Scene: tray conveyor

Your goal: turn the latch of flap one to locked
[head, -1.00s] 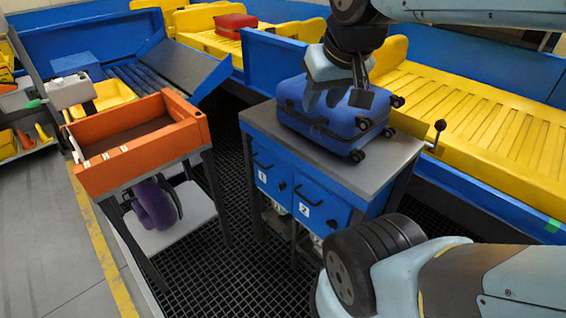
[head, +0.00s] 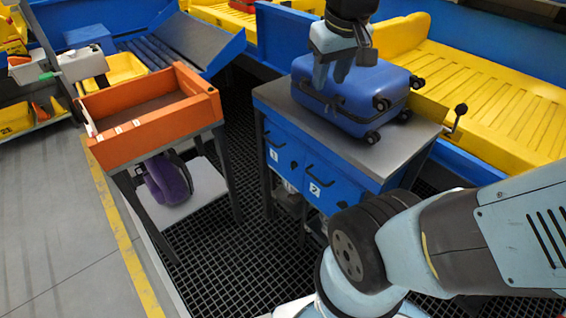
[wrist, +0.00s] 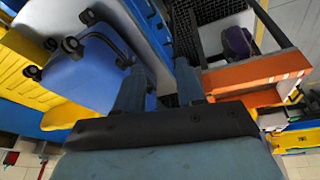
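Flap one (head: 278,152) is the blue panel marked 1 on the left of the cabinet front, under the grey tabletop. It has a black handle, and a small dark latch (head: 294,165) at its right side. The latch is too small to tell which way it is turned. Flap two (head: 325,185), marked 2, is to its right. My gripper (head: 331,82) is above the tabletop, in front of the blue suitcase's left part in the head view, apart from the latch. In the wrist view its two fingers (wrist: 158,88) are apart with nothing between them.
The blue suitcase (head: 352,92) lies on the grey tabletop (head: 275,97). A black-knobbed lever (head: 457,118) stands at the table's right. An orange tray stand (head: 150,140) with a purple bag (head: 168,180) below is to the left. Dark grating lies between them.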

